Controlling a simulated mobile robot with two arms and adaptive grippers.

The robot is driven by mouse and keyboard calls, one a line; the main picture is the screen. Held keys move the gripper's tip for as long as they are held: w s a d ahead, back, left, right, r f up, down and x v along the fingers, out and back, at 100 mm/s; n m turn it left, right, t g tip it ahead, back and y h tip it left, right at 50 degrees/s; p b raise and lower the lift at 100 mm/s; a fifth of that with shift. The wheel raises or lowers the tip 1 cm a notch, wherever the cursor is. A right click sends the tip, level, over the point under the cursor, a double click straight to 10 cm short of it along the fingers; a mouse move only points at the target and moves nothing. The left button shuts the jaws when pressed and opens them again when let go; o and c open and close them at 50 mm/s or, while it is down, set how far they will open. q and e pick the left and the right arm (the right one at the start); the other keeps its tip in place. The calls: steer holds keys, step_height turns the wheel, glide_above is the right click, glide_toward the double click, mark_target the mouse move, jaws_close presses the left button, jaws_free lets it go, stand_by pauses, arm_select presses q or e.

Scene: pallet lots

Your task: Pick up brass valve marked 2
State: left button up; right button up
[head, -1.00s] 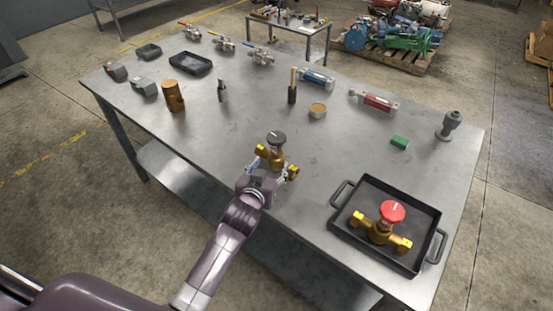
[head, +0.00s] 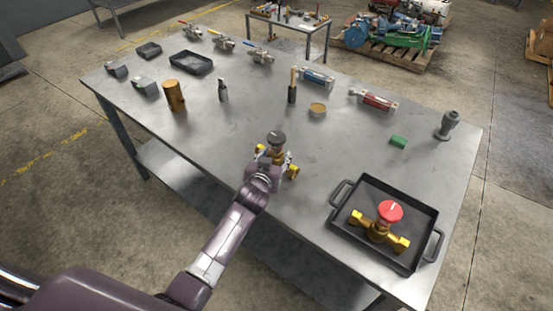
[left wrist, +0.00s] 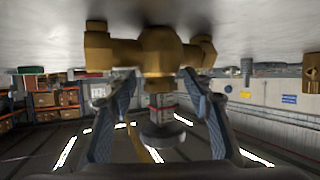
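A second brass valve with a red knob (head: 390,211) sits in a black tray. No number is readable on either valve. My right gripper is not in view.
The black handled tray (head: 350,233) is at the bench's right front. The bench (head: 225,140) is clear around the black-knobbed valve.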

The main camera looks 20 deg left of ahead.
arm_select(q)
jaws_close()
steer(key=shift+w+r, duration=0.15)
steer(key=shift+r, duration=0.1)
